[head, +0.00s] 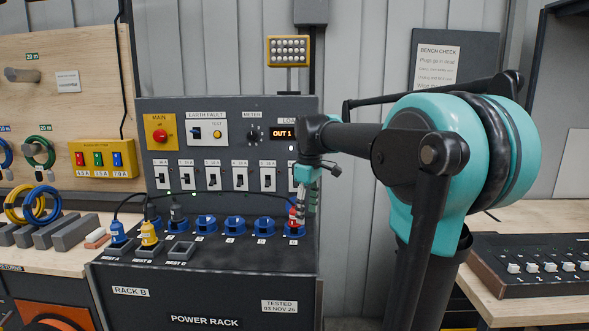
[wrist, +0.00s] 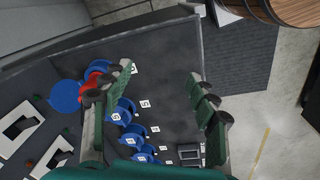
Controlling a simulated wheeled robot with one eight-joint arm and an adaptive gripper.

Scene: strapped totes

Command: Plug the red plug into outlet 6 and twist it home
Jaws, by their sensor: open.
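The red plug (head: 293,217) stands at the rightmost blue outlet (head: 294,231) on the rack's sloped top. In the wrist view the red plug (wrist: 97,72) is over a blue socket beside the label that reads like 6. I cannot tell whether it is fully seated or twisted. My gripper (head: 306,208) points down right at the plug. In the wrist view my gripper (wrist: 162,88) is open, with green finger pads wide apart. The left finger partly covers the plug, and the gap between the fingers shows only the dark panel and labels.
The power rack (head: 205,290) carries a row of blue outlets with lids. A blue plug (head: 118,233) and a yellow plug (head: 149,234) sit in front rests; another rest (head: 181,251) is empty. A black cable arcs above the outlets.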

